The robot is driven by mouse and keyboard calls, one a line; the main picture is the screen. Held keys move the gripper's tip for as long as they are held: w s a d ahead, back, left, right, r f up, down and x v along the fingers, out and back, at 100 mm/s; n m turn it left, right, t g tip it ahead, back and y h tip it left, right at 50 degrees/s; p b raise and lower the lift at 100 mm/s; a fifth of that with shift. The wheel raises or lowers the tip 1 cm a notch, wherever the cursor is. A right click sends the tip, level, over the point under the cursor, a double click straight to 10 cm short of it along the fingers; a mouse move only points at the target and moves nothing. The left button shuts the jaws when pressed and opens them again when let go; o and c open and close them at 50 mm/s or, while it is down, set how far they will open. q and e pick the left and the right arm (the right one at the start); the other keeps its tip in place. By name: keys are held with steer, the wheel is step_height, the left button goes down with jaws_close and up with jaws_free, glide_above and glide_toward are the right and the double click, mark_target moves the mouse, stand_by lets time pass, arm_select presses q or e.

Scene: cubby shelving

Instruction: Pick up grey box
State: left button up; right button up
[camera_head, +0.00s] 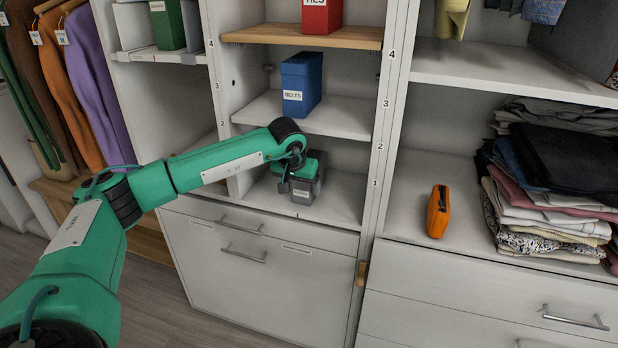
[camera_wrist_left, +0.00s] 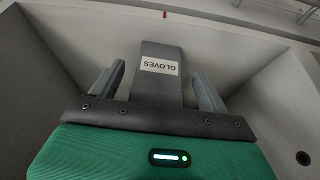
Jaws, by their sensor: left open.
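The grey box (camera_wrist_left: 160,88) has a white "GLOVES" label and stands between the two fingers of my left gripper (camera_wrist_left: 157,85) in the left wrist view. The fingers are open, with a gap on each side of the box. In the head view the grey box (camera_head: 302,190) sits in the lowest cubby of the middle shelving, partly hidden behind my green left gripper (camera_head: 308,180). My right gripper does not show.
A blue "BELTS" box (camera_head: 301,84) stands on the shelf above, and a red box (camera_head: 321,16) higher up. The cubby's side walls are close to my left gripper.

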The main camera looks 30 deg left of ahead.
arm_select(q)
steer(key=shift+x, duration=1.2)
steer(key=shift+d, duration=0.1)
steer(key=c, duration=1.2)
steer(key=shift+r, duration=0.1)
